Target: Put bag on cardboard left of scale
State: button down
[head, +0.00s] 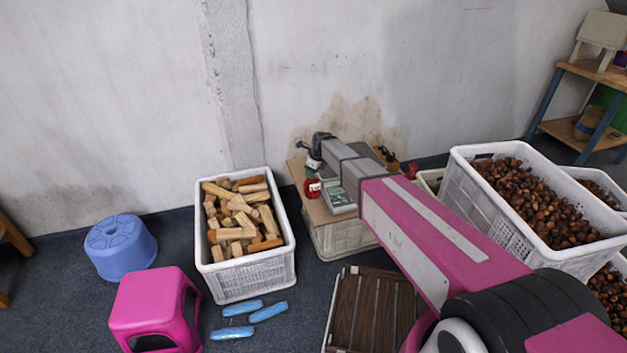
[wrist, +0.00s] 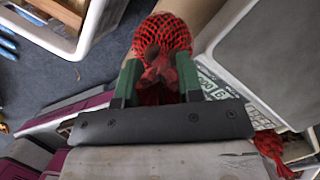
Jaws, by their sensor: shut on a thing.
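My gripper (wrist: 158,80) has green fingers closed on the neck of a red mesh bag (wrist: 163,35) in the wrist view. In the head view the red bag (head: 311,188) hangs below my gripper (head: 313,164), close to the left side of the scale (head: 341,197). The scale's grey body (wrist: 265,55) and keypad lie right of the bag in the wrist view. The cardboard (head: 320,213) is the tan top under the scale; a tan strip of it (wrist: 198,16) shows beside the bag. I cannot tell whether the bag touches it. My arm hides part of the scale.
Another red mesh bag (wrist: 270,148) lies right of the scale. A white crate of wood blocks (head: 203,240) stands left of the cardboard. A crate of chestnuts (head: 480,205) stands at right. A pink stool (head: 150,300) and blue stool (head: 121,246) are on the floor.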

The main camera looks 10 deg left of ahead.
jog(key=shift+w+d+f, duration=0.15)
jog(key=shift+w+f, duration=0.2)
jog(key=shift+w, duration=0.05)
jog(key=shift+f, duration=1.95)
jog(key=c, duration=0.8)
grip_release()
jog(key=shift+f, duration=0.1)
jog(key=shift+o, duration=0.2)
